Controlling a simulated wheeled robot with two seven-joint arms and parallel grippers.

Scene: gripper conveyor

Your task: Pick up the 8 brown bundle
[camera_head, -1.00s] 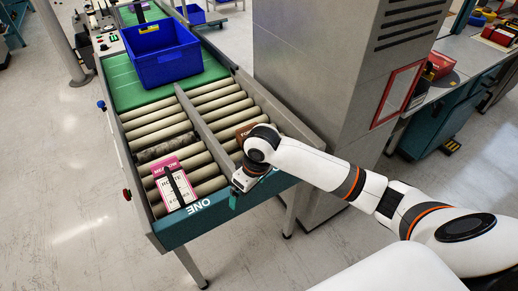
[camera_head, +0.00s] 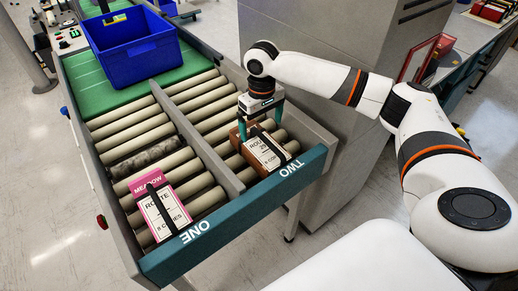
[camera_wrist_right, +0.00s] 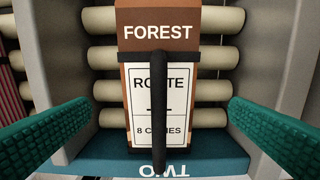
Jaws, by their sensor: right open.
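The brown bundle (camera_head: 266,155) lies on the rollers of lane TWO, near its front end plate. It has a white label and a black strap. In the right wrist view the bundle (camera_wrist_right: 134,75) reads FOREST, ROUTE, 8 COPIES. My right gripper (camera_head: 260,127) is open and points down at the bundle's far part. In the right wrist view its green fingers stand apart, one on each side of the bundle, with gaps. I cannot tell how far the fingertips reach down beside it. My left gripper is not in view.
A pink bundle (camera_head: 161,212) marked MEADOW lies in lane ONE. A metal divider (camera_head: 205,150) separates the lanes. A blue bin (camera_head: 130,48) stands on the green belt (camera_head: 85,91). A grey cabinet (camera_head: 310,85) rises right of the conveyor.

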